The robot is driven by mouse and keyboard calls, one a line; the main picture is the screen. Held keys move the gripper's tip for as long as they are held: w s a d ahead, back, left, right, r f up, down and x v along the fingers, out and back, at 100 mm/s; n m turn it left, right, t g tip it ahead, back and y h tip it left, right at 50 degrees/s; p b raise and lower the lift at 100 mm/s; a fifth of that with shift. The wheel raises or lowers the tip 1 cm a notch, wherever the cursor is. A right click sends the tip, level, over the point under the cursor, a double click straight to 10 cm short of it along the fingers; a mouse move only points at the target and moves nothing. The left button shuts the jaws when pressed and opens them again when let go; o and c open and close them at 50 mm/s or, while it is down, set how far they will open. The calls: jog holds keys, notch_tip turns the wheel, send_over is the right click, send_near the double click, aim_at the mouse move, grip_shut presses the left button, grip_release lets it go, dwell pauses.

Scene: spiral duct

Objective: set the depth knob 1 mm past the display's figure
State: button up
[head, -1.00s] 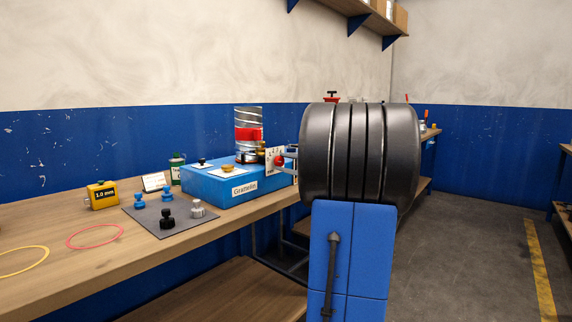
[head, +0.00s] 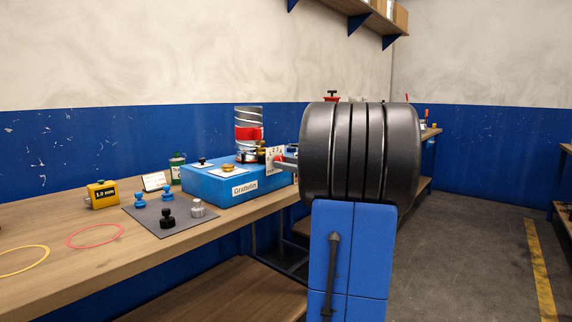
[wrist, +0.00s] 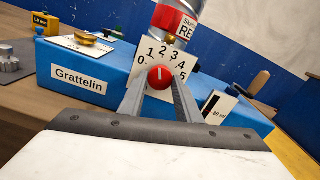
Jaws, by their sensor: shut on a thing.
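The red depth knob (wrist: 160,78) sits on a white dial plate (wrist: 152,61) marked 0 to 5, on the front of the blue machine (wrist: 112,70). Its white mark points nearly straight up, roughly at the 2. My gripper (wrist: 160,84) has one finger on each side of the knob and is shut on it. In the head view the knob (head: 279,160) is partly covered by my gripper (head: 284,161). The yellow display (head: 102,194) on the bench seems to read 1.0 mm, in small blurred figures.
Black, blue and grey knobs lie on a dark mat (head: 180,222). Red (head: 95,236) and yellow (head: 22,262) rings lie on the bench.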

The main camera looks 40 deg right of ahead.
jog(key=shift+f+m, duration=0.1)
jog(key=shift+m, duration=0.7)
jog(key=o, duration=1.1)
jog(key=shift+c, duration=0.2)
jog(key=shift+s, duration=0.15)
jog(key=s+d, duration=0.1)
jog(key=s, duration=1.6)
jog(key=shift+d, duration=0.15)
